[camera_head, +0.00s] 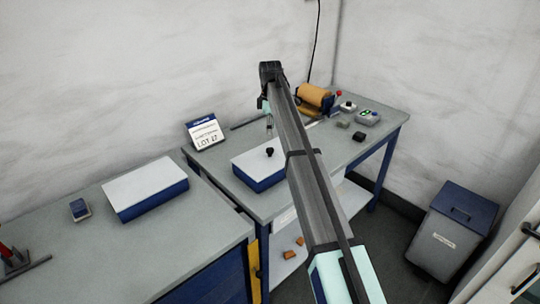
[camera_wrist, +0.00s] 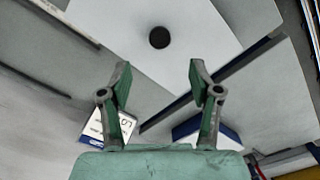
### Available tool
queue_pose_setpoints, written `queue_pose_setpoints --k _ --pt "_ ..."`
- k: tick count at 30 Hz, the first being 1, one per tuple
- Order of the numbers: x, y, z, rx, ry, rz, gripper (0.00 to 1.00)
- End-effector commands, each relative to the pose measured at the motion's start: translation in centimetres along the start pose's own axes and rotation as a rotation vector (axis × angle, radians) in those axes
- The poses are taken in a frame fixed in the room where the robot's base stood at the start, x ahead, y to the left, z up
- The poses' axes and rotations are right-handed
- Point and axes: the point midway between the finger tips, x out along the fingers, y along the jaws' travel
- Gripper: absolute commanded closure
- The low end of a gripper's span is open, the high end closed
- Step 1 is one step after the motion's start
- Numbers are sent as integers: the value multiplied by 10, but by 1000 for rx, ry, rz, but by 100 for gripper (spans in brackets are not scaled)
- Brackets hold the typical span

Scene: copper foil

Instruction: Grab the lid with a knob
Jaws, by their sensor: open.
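The lid (camera_head: 250,163) is a flat pale plate with a small dark round knob (camera_head: 270,152). It lies on a blue box on the far table. In the wrist view the lid (camera_wrist: 205,25) fills the top middle, with the knob (camera_wrist: 159,38) as a dark disc. My gripper (camera_wrist: 159,72) is open and empty. The knob shows beyond the fingertips, roughly centred between them, and the fingers appear apart from it. In the head view my gripper (camera_head: 268,122) hangs above the lid's back edge, partly hidden by my arm.
A second pale-topped blue box (camera_head: 146,187) without a knob sits on the near table. A "LOT 27" sign (camera_head: 205,132) stands behind the lid. A copper-coloured roll (camera_head: 315,96) and small devices (camera_head: 367,117) are at the far right. A bin (camera_head: 452,230) stands on the floor.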

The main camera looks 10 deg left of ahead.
Motion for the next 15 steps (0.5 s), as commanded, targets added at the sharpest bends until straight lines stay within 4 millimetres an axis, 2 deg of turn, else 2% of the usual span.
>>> queue_pose_setpoints --k 6,10,15 --pt "36 -1 0 1 -1 -2 37" --pt "48 0 0 1 0 0 37" --pt "54 0 0 1 0 -1 37"
